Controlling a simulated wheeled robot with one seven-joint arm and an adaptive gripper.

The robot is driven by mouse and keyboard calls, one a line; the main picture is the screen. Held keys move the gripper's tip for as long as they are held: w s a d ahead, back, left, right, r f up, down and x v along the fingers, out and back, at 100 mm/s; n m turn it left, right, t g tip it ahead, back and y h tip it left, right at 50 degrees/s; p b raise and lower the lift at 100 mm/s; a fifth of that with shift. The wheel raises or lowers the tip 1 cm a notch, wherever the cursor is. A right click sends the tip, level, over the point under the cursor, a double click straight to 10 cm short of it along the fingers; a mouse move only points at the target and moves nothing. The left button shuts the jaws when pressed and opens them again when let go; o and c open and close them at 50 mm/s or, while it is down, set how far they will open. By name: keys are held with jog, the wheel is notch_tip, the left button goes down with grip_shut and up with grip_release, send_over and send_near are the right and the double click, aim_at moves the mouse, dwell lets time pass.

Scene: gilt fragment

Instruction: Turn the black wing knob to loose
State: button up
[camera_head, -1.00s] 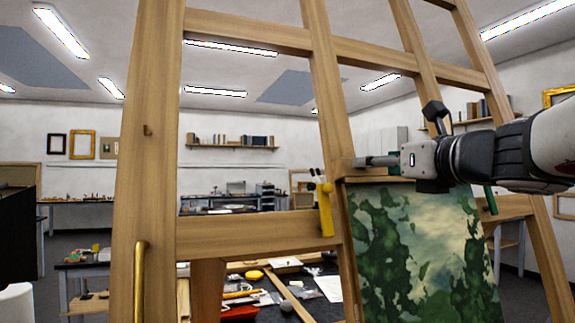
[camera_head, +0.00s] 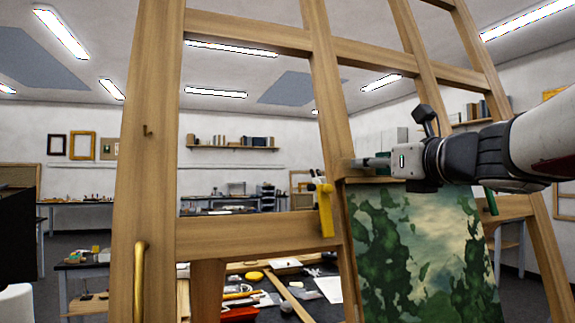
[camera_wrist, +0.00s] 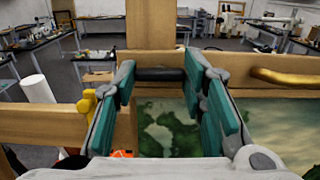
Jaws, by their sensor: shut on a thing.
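The black wing knob (camera_wrist: 160,74) shows in the wrist view as a dark horizontal bar spanning the gap between my fingertips, in front of the wooden easel upright. My gripper (camera_wrist: 158,78) is shut on it, with a green-padded finger at each end. In the head view my gripper (camera_head: 366,164) points left at the easel, just above the top edge of the green painting (camera_head: 408,240). The knob is hidden there by the fingers and wood. I cannot tell how far the knob is turned.
The wooden easel (camera_head: 150,130) fills the middle of the head view. A yellow clamp (camera_head: 326,212) sits on its crossbar, left of my gripper. A brass handle (camera_head: 140,280) is on the left post. A cluttered bench (camera_head: 265,295) stands behind.

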jog(key=shift+n, duration=0.3)
jog(key=shift+w+a+r+n+g+h+b, duration=0.2)
jog(key=shift+n+g+b, duration=0.85)
jog(key=shift+n, duration=4.8)
jog(key=shift+s+d+n+g+h+b, duration=0.15)
jog(key=shift+n+g+h+b, duration=0.55)
jog(key=shift+n, duration=5.1)
jog(key=shift+w+a+r+n+g+b, duration=0.1)
jog(key=shift+n+g+b, duration=1.25)
jog(key=shift+n, duration=4.5)
